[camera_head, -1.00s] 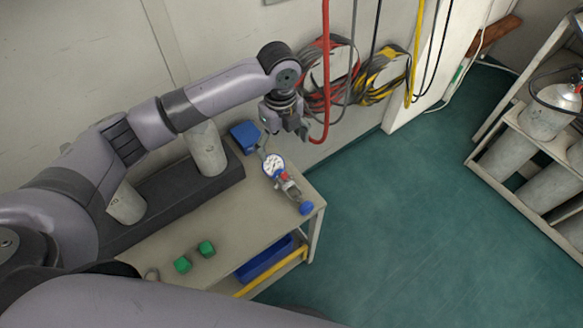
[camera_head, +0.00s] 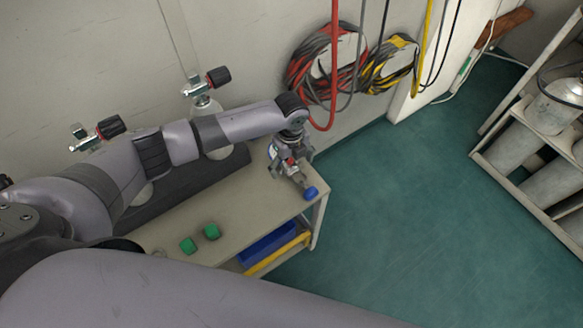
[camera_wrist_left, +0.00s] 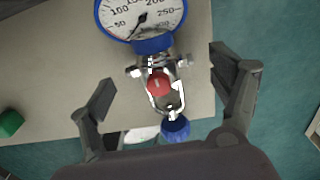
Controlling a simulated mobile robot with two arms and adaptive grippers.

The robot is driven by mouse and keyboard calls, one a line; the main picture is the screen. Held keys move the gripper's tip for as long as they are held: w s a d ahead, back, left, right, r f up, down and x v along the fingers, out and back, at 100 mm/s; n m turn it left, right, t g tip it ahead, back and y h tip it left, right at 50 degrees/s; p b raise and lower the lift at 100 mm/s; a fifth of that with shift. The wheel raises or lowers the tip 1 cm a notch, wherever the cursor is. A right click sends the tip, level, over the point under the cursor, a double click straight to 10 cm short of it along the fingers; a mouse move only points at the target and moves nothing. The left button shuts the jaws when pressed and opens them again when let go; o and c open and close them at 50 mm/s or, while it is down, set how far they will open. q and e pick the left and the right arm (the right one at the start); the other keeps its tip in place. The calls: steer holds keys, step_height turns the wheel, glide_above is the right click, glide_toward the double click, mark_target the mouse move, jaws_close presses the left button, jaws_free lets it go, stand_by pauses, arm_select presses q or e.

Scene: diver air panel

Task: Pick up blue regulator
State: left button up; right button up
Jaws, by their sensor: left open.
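The regulator is a metal body with a red part, a round white gauge and a blue knob. It lies near the right end of the bench top. In the left wrist view its body (camera_wrist_left: 160,78) sits between the two open fingers, with the gauge (camera_wrist_left: 140,15) at the top and the blue knob (camera_wrist_left: 174,129) below. My left gripper (camera_head: 291,160) is over it in the head view, hiding part of the gauge; the blue knob (camera_head: 310,193) shows beyond the fingers. In the wrist view the left gripper (camera_wrist_left: 168,90) is open, with space on both sides of the regulator. My right gripper is not in view.
Two green blocks (camera_head: 211,231) are on the bench top (camera_head: 180,221). A blue bin (camera_head: 265,249) is on the shelf below. Cylinders with valves stand in a black rack behind my left arm. A red hose (camera_head: 333,80) hangs near the gripper.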

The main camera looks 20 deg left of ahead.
mark_target(291, 161)
arm_select(q)
steer(key=shift+f, duration=0.95)
steer(key=c, duration=0.7)
steer(key=shift+w+r, duration=0.1)
steer(key=c, duration=1.2)
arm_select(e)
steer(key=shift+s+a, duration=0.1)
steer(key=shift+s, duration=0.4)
arm_select(q)
steer(key=shift+o, duration=0.2)
step_height(291, 161, up, 20)
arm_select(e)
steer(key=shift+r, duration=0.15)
